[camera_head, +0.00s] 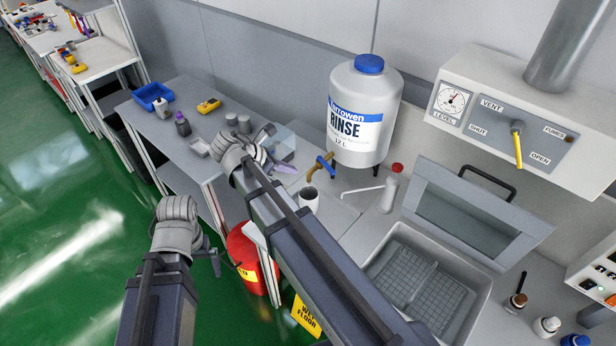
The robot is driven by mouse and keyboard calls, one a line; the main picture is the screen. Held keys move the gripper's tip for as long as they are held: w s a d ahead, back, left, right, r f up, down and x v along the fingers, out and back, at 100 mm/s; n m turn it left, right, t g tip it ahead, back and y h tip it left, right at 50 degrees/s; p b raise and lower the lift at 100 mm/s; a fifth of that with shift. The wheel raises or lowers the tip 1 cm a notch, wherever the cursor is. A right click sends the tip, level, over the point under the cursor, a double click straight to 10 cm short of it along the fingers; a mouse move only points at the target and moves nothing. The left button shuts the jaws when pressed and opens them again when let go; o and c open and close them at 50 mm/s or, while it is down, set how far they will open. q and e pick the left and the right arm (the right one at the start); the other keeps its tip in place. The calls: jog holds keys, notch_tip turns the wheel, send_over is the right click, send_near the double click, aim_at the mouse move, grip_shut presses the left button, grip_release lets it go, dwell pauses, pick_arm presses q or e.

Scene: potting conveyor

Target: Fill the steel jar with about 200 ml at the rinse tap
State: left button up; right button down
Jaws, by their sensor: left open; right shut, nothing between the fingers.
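The rinse tank (365,110) is a white drum with a blue cap. Its brass tap (316,169) has a blue lever and points toward the lower left. A pale grey, open-topped jar (308,202), apparently the steel jar, stands upright just below the tap. Its inside looks dark, and I cannot tell its level; no stream is visible. My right gripper (270,132) is shut and empty, left of the tap, with its arm passing close by the jar. My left gripper (215,262) is open and empty, low over the floor in front of the bench.
A clear box (281,146) is partly behind my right gripper. A wash bottle (389,190) stands right of the jar. A sink (420,285) and a tilted glass panel (470,217) lie further right.

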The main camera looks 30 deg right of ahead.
jog(key=b, duration=0.7)
send_near(326, 166)
jog(key=s+d+f, duration=0.1)
jog(key=d+f, duration=0.3)
jog(key=f, duration=0.1)
jog(key=shift+s+f, duration=0.2)
jog(key=shift+f, duration=0.2)
